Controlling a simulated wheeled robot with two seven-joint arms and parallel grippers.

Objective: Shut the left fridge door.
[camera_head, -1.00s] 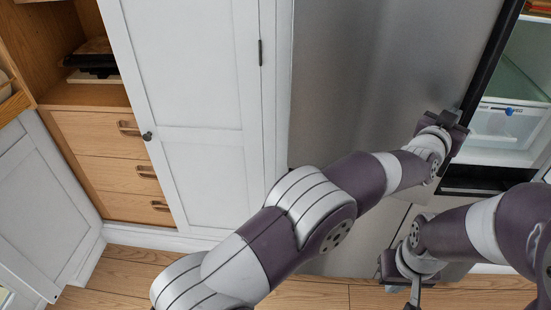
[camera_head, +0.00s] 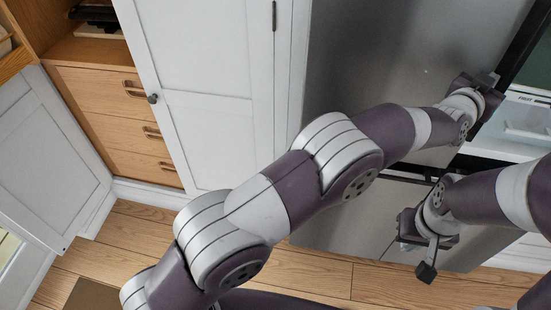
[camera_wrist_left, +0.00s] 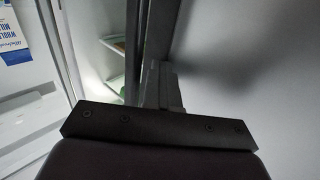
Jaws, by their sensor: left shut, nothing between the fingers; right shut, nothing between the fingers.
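The left fridge door (camera_head: 385,55) is a tall brushed-steel panel in the head view. It stands open, with the lit white fridge interior (camera_head: 526,118) showing past its dark right edge. My left gripper (camera_head: 492,82) is shut and empty at that edge; whether it touches the door is unclear. In the left wrist view its fingers (camera_wrist_left: 160,88) point up beside the grey door surface (camera_wrist_left: 240,55), with the interior on the left. My right gripper (camera_head: 427,268) is shut and empty, lower down, in front of the lower steel front (camera_head: 345,225).
A milk carton (camera_wrist_left: 14,35) and a shelf show inside the fridge in the left wrist view. A white cupboard door (camera_head: 205,85) stands left of the fridge, with wooden drawers (camera_head: 105,110) beyond it. Wooden floor (camera_head: 315,272) is clear below.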

